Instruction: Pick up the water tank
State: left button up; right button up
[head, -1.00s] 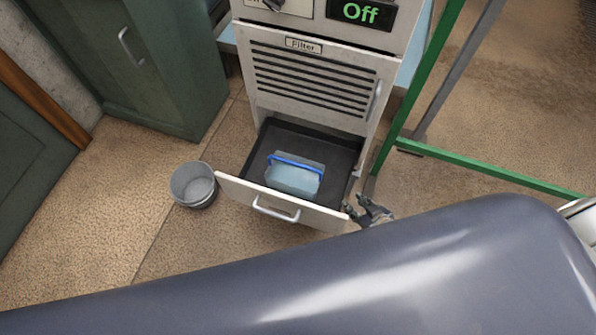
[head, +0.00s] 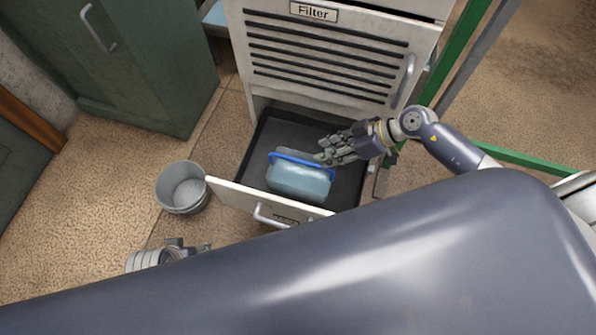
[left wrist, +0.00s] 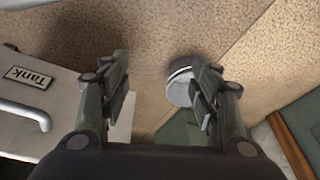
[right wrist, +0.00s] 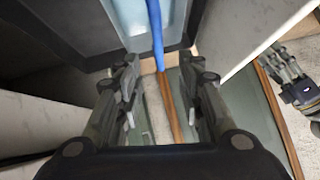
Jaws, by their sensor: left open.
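The water tank (head: 300,182) is a translucent light-blue box with a blue handle (head: 296,158). It sits in the pulled-out black drawer (head: 258,150) in the head view. My right gripper (head: 324,152) is over the drawer, close to the right end of the handle. In the right wrist view its fingers (right wrist: 160,66) are apart, with the tank (right wrist: 128,18) and handle (right wrist: 156,30) ahead; nothing is held, and I cannot tell whether it touches the handle. My left gripper (head: 200,247) is low in front of the drawer, open and empty in the left wrist view (left wrist: 160,75).
A grey bucket (head: 183,188) stands on the floor left of the drawer. The machine's louvred filter panel (head: 320,60) rises behind it. A green metal frame (head: 462,50) is on the right, a green cabinet (head: 150,60) on the left. Open floor lies between bucket and cabinet.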

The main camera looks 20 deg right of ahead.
aim_at(300, 160)
jog(key=b+x, duration=0.1)
jog(key=x, duration=0.4)
jog(key=shift+a+f+b, duration=0.15)
jog(key=shift+b, duration=0.15)
jog(key=shift+w+a+f+b, duration=0.2)
jog(key=shift+a+f+b, duration=0.2)
jog(key=shift+f, duration=0.15)
jog(key=b+x, duration=0.2)
jog(key=x, duration=0.1)
jog(key=shift+w+a+f, duration=0.1)
jog(key=shift+a+f, duration=0.05)
jog(key=shift+f, duration=0.15)
jog(key=shift+a, duration=0.1)
pick_arm(q)
jog(key=v, duration=0.6)
jog(key=shift+w+r+t, duration=0.25)
jog(key=shift+r+t, duration=0.1)
jog(key=shift+t, duration=0.05)
pick_arm(e)
grip_shut()
jog(key=shift+w+r, duration=0.1)
jog(key=shift+r, duration=0.05)
